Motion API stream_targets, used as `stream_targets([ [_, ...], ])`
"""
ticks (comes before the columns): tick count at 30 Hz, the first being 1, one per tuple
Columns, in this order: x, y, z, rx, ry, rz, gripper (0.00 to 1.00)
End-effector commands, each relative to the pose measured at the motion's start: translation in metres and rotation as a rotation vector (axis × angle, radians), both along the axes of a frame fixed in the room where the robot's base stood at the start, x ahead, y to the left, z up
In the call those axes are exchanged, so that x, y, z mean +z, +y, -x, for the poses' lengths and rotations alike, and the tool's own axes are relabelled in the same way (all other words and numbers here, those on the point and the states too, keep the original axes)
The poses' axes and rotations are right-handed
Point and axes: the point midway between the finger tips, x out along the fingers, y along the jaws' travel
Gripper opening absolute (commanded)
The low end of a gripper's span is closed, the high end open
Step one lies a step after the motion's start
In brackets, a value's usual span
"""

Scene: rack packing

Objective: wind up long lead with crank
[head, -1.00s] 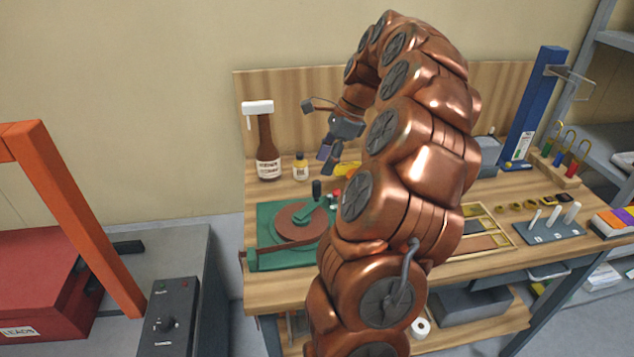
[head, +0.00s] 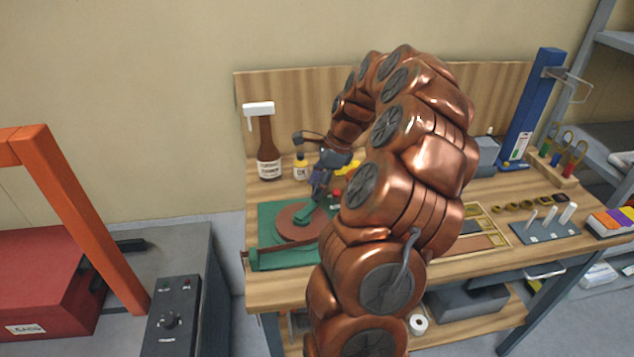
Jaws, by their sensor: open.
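The crank winder is a round brown disc (head: 292,224) on a green base plate (head: 262,226) at the left of the workbench. A green crank arm (head: 305,215) lies across the disc. Its dark upright knob is hidden or hard to make out behind my gripper (head: 321,190). My gripper is open and points down at the crank's outer end, with its fingers at or around the knob; I cannot tell whether they touch it. A brown bar (head: 285,248) runs along the base's front edge. I cannot make out the long lead.
A blue post (head: 531,108), peg block (head: 545,226) and parts tray (head: 485,228) are to the right. A red box (head: 40,280) is at left.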

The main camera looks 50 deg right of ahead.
Motion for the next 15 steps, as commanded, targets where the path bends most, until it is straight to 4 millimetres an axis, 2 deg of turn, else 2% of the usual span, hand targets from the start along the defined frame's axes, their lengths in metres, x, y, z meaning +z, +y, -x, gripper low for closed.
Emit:
stream_targets([
  [8, -0.0009, 0.0005, 0.0001, 0.0, 0.001, -0.001, 0.5],
  [15, -0.0009, 0.0007, 0.0001, 0.002, 0.001, -0.001, 0.25],
])
